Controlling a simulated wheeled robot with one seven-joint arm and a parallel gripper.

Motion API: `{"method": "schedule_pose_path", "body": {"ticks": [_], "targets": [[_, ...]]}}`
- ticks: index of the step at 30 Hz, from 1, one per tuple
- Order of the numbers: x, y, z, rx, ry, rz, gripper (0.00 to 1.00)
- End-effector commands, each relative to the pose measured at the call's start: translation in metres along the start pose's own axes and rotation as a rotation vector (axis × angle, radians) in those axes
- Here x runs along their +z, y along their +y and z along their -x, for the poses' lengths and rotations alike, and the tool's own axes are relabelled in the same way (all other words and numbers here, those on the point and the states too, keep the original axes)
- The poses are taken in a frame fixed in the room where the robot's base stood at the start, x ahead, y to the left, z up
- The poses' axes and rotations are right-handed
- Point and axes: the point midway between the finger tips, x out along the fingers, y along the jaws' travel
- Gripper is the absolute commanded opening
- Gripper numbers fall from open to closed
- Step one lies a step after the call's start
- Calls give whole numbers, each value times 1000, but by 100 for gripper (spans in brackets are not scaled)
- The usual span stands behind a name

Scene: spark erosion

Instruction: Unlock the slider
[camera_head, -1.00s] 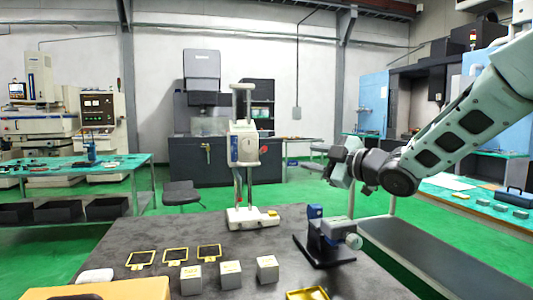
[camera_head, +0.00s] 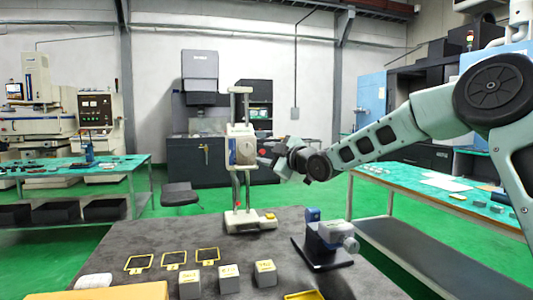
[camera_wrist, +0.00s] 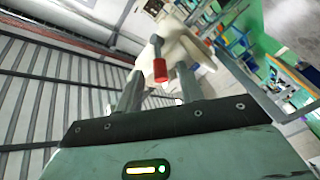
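The slider (camera_head: 241,147) is a pale housing with a round grey face, partway up an upright double-post stand (camera_head: 247,221). In the wrist view the pale slider body (camera_wrist: 187,48) is ahead of my gripper. A grey lever with a red tip (camera_wrist: 160,70) sticks out from it and appears between my fingers. My gripper (camera_head: 264,160) is at the right side of the slider; it also shows in the wrist view (camera_wrist: 158,75). Its two fingers are apart, with visible gaps on both sides of the red tip. The lever is hidden in the head view.
A blue-and-grey clamp device (camera_head: 325,240) stands on the dark table (camera_head: 300,275) right of the stand. Grey blocks (camera_head: 229,279) and yellow-framed squares (camera_head: 174,259) lie at the front left. The tabletop between the stand and the blocks is clear.

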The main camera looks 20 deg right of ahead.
Motion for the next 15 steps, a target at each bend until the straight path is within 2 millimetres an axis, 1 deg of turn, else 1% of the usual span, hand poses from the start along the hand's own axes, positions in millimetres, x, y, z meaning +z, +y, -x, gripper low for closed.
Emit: {"method": "schedule_pose_path", "body": {"ticks": [3,11,14,15], "targets": [[0,0,-6,-1,0,0,38],[0,0,-6,0,-1,1,38],[0,0,-6,0,-1,1,13],[0,0,-6,0,-1,1,2]]}}
